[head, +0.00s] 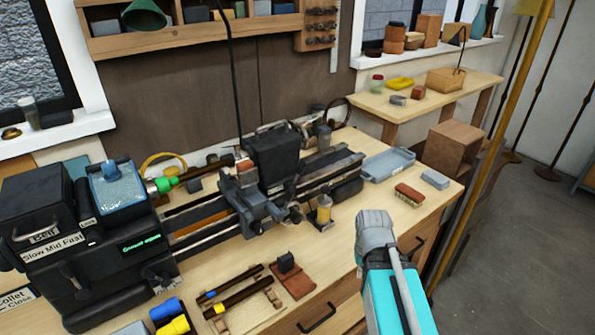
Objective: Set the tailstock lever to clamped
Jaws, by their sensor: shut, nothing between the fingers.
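The lathe's long bed (205,238) runs across the bench, from the dark headstock (75,245) at left toward the back right. A dark block that looks like the tailstock (275,155) stands on the bed, behind the grey carriage (245,203). A thin dark bar on the near side of this block may be its lever; it is too small to tell its setting. Part of my arm, turquoise with a grey end, rises at the lower right, in front of the bench's front edge. My gripper's fingers do not show.
A small yellow-and-metal bottle (324,212) stands close to the lathe's near side. A brush (409,193) and a blue-grey tray (388,163) lie at the right. Dark rods (235,297) rest on holders at front. A thin black upright (233,75) rises behind the carriage.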

